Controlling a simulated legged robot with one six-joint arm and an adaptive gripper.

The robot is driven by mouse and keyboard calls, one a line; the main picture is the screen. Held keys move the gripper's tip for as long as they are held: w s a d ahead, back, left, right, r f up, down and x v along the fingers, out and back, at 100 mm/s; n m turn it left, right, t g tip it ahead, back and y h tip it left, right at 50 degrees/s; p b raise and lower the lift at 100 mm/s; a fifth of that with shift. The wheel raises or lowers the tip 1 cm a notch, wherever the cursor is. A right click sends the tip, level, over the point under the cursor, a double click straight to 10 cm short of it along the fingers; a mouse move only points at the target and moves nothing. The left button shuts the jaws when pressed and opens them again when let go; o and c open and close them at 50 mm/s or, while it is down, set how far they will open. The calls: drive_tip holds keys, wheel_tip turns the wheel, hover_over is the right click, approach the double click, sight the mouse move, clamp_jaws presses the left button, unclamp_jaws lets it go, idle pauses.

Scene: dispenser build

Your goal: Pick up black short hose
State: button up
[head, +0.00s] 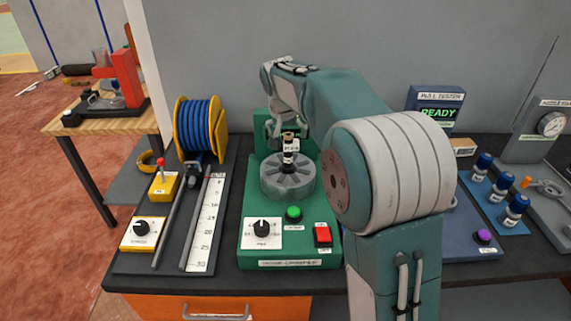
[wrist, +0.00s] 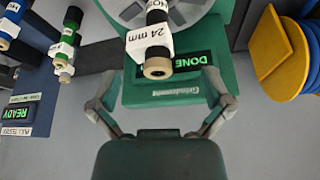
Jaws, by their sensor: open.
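The black short hose (head: 288,158) stands upright in the round grey die head (head: 288,184) of the green crimping machine, with a brass-coloured end on top and a white label. In the wrist view the hose (wrist: 156,42) shows a "24 mm" label, and its brass end points toward my gripper (wrist: 159,78). My gripper is open, with one finger on each side of the hose end. It appears empty, and I see no contact between the fingers and the hose. In the head view my arm hides part of the machine's back.
The machine's display (wrist: 172,65) reads DONE. A blue hose reel (head: 199,128) and a ruler (head: 204,222) are at the left. A pull tester (head: 436,108) reading READY and blue-capped hose fittings (head: 500,190) are at the right.

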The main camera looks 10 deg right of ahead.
sight(290, 145)
drive_tip(key=f, duration=0.1)
drive_tip(key=d+f, duration=0.1)
drive_tip(key=f, duration=0.1)
drive_tip(key=w+d+f, duration=0.1)
drive_tip(key=shift+f, duration=0.2)
drive_tip(key=shift+w+a+f, duration=0.2)
drive_tip(key=shift+a+f, duration=0.1)
drive_tip(key=shift+a, duration=0.3)
drive_tip(key=shift+c, duration=0.3)
drive_tip(key=shift+d, duration=0.4)
drive_tip(key=c, duration=1.3)
